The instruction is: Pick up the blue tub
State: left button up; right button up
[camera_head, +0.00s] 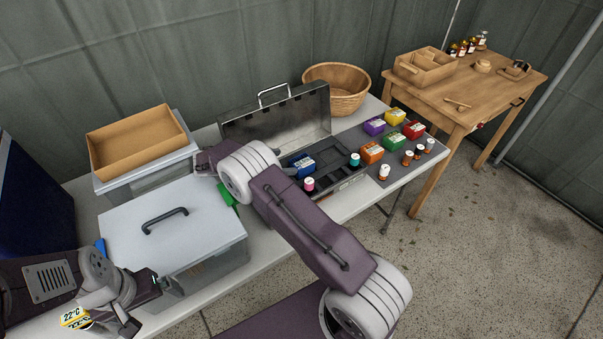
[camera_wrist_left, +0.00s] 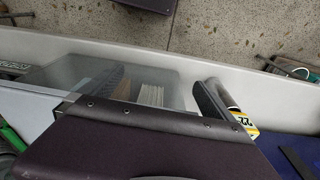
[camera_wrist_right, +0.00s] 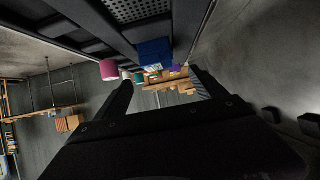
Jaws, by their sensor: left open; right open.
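The blue tub (camera_head: 303,166), with a pale label, sits in the open metal case (camera_head: 330,112), in a dark tray. It also shows in the right wrist view (camera_wrist_right: 153,50), ahead of and above the gap between the fingers. My right gripper (camera_wrist_right: 160,78) is open and empty, apart from the tub; in the head view my own arm hides its fingers. My left gripper (camera_head: 145,303) is open at the lower left, beside the clear lidded box (camera_head: 200,225) and far from the tub. Its spread fingers show in the left wrist view (camera_wrist_left: 160,85).
A pink-capped jar (camera_head: 309,185) stands close to the tub, and a teal-capped jar (camera_head: 354,159) is further right. Several coloured tubs and jars stand right of the case. A wicker basket (camera_head: 337,88) is behind; a cardboard tray (camera_head: 138,143) lies left.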

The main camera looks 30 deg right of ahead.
aim_at(299, 162)
jog(key=shift+p+x, duration=0.35)
jog(key=shift+x, duration=4.4)
jog(key=shift+a+f, duration=0.1)
jog(key=shift+a, duration=0.05)
jog(key=c, duration=1.5)
